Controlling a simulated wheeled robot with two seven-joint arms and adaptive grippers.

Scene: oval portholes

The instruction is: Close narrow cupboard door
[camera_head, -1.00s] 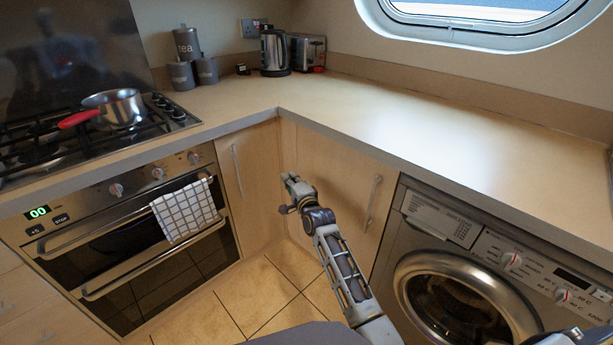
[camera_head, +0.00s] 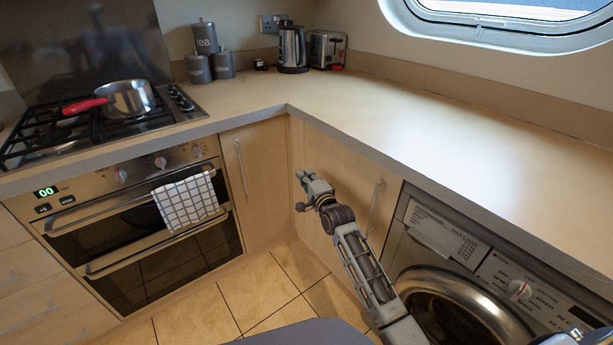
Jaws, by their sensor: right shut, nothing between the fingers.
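The narrow cupboard door (camera_head: 257,187) is pale wood with an upright bar handle (camera_head: 241,166), between the oven and the inner corner of the counter. It looks flush or nearly flush with the oven front; a small gap is too fine to tell. My right gripper (camera_head: 302,190) is shut and empty. It appears in front of the wider cupboard door, just right of the corner and apart from the narrow door's handle. Whether it touches a door cannot be told. My left gripper is not in view.
The wider cupboard door (camera_head: 338,170) has its handle (camera_head: 375,206) partly beside my arm. A washing machine (camera_head: 455,290) stands at right, an oven (camera_head: 140,225) with a towel (camera_head: 186,201) at left. The counter (camera_head: 430,125) overhangs the doors. Tiled floor (camera_head: 250,295) is free.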

